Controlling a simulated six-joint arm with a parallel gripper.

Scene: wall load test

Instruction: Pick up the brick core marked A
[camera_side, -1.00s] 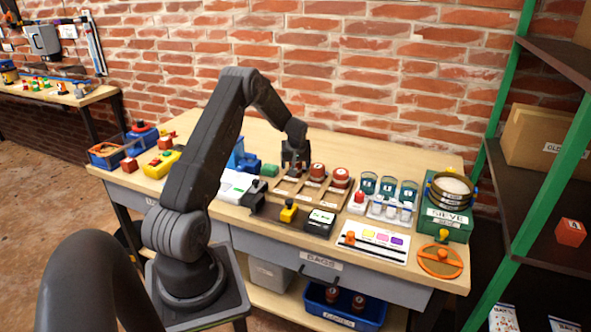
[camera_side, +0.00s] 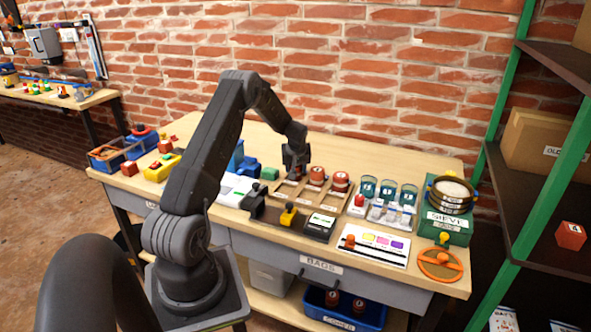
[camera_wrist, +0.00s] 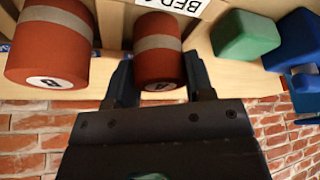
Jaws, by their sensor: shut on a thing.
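The brick core marked A (camera_wrist: 158,48) is a red-brown cylinder with a pale grey band and a white end label. It sits between the two fingers of my gripper (camera_wrist: 160,84), which is shut on it. In the side view my gripper (camera_side: 296,172) is low over the wooden rack (camera_side: 290,196), at the left of the row of cores, and mostly hides core A. I cannot tell whether core A still touches the rack.
The core marked B (camera_wrist: 50,45) stands close beside core A; it also shows in the side view (camera_side: 317,174). Another core (camera_side: 340,181) is to its right. A green block (camera_wrist: 245,36) and blue vise-like parts (camera_wrist: 295,45) are on the other side.

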